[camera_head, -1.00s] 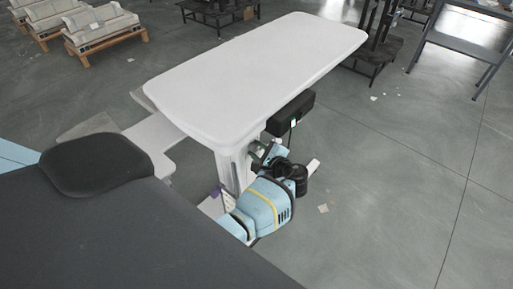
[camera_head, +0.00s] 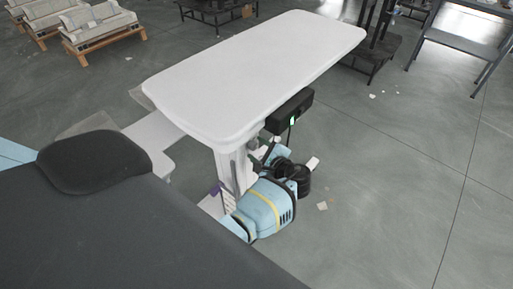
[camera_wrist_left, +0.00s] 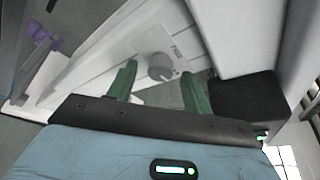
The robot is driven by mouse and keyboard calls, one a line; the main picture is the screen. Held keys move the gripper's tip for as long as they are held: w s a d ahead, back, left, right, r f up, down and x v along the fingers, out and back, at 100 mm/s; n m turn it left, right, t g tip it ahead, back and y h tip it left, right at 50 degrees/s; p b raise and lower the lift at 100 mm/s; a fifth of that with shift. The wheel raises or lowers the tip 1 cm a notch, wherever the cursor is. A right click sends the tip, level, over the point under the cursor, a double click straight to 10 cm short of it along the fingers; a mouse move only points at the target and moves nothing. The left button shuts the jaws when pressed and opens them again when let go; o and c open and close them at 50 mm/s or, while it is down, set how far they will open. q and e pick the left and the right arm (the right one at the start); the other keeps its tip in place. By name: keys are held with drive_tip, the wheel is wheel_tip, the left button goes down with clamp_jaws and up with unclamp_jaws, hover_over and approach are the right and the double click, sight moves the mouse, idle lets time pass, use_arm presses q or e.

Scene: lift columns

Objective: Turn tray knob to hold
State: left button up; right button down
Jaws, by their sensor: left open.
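The overbed tray table (camera_head: 255,70) has a pale top on a white column (camera_head: 230,168). In the left wrist view, a round grey tray knob (camera_wrist_left: 160,66) sits on the column's light panel (camera_wrist_left: 140,42). Small lettering beside it is too blurred to read surely, and I cannot tell the knob's setting. My left gripper (camera_wrist_left: 159,74) is open, with one green finger on each side of the knob; I cannot tell whether they touch it. In the head view my left gripper (camera_head: 264,154) is beside the column below the tabletop, and the knob is hidden. My right gripper is not in view.
A black box (camera_head: 290,111) hangs under the tabletop and appears close beside my gripper in the wrist view (camera_wrist_left: 245,98). A dark padded surface (camera_head: 130,230) fills the lower left. Wooden-framed seats (camera_head: 98,30) stand far back. The floor to the right is mostly clear.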

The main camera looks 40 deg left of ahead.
use_arm(q)
drive_tip(key=v, duration=0.6)
drive_tip(key=shift+d, duration=0.25)
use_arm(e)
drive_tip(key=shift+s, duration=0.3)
use_arm(q)
drive_tip(key=shift+s+r, duration=0.1)
drive_tip(key=s+d+f+n+t+h+p, duration=0.1)
drive_tip(key=s+d+f+n+h+p, duration=0.15)
drive_tip(key=s+f+h, duration=1)
drive_tip(key=s+d+r+n+t+h+p, duration=0.1)
drive_tip(key=s+n, duration=0.3)
drive_tip(key=s, duration=0.7)
drive_tip(key=s+d+r+n+t+h+p, duration=0.1)
drive_tip(key=s+d+r+n+h, duration=0.1)
drive_tip(key=s, duration=1)
drive_tip(key=shift+d+r+n+t, duration=0.4)
drive_tip(key=shift+d+r+n, duration=0.3)
drive_tip(key=shift+d+n, duration=0.5)
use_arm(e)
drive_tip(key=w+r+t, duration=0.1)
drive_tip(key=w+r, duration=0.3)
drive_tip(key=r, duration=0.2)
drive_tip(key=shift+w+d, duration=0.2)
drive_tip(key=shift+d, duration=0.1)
use_arm(q)
drive_tip(key=shift+a+h, duration=0.1)
drive_tip(key=shift+h, duration=0.15)
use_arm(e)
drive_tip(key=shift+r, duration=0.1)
